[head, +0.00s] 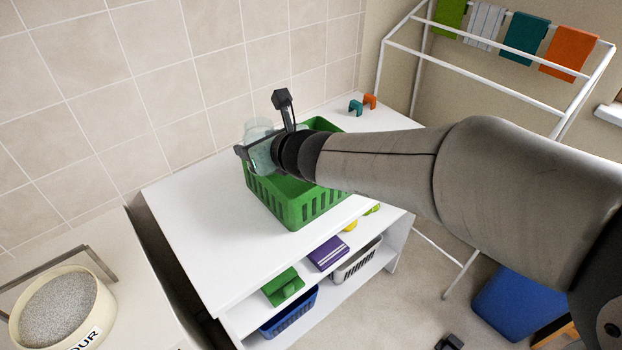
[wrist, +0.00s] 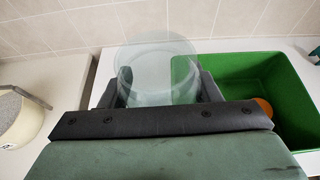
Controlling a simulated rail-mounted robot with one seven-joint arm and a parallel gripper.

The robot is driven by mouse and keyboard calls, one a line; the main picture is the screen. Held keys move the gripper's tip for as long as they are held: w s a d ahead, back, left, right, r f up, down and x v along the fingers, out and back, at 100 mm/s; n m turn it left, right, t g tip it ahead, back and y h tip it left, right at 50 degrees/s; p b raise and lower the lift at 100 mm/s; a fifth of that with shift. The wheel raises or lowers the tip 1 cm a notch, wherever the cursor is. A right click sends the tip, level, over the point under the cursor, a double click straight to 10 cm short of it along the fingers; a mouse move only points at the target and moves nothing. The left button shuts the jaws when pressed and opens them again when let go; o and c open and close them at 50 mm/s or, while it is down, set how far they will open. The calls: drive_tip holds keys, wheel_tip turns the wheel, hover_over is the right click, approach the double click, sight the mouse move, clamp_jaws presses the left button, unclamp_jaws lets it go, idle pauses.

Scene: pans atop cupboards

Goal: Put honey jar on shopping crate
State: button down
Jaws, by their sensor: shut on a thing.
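A clear, pale glass jar (head: 258,130), which I take to be the honey jar, is held between the fingers of my gripper (head: 264,128). In the wrist view the jar (wrist: 158,62) sits between the two dark fingers of my gripper (wrist: 165,88), its round rim facing up. The green shopping crate (head: 298,212) stands on the white cupboard top. In the head view the jar overlaps the crate's back left side. In the wrist view the crate (wrist: 292,135) lies to the right of the jar. My arm hides part of the crate.
An orange round thing (wrist: 264,106) is inside the crate. Orange and teal pieces (head: 362,103) lie behind it on the white top (head: 190,235). A flour tub (head: 62,305) stands at left, across a gap. The tiled wall (head: 150,90) is close behind.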

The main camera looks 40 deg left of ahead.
drive_tip(key=w+a+f+p, duration=0.2)
drive_tip(key=w+f+p, duration=0.4)
drive_tip(key=w+f, duration=0.6)
drive_tip(key=shift+w+a+f, duration=0.2)
drive_tip(key=shift+w+f, duration=0.15)
drive_tip(key=shift+w, duration=0.3)
drive_tip(key=shift+f+b, duration=0.65)
drive_tip(key=shift+b, duration=0.4)
drive_tip(key=shift+c, duration=2.3)
unclamp_jaws()
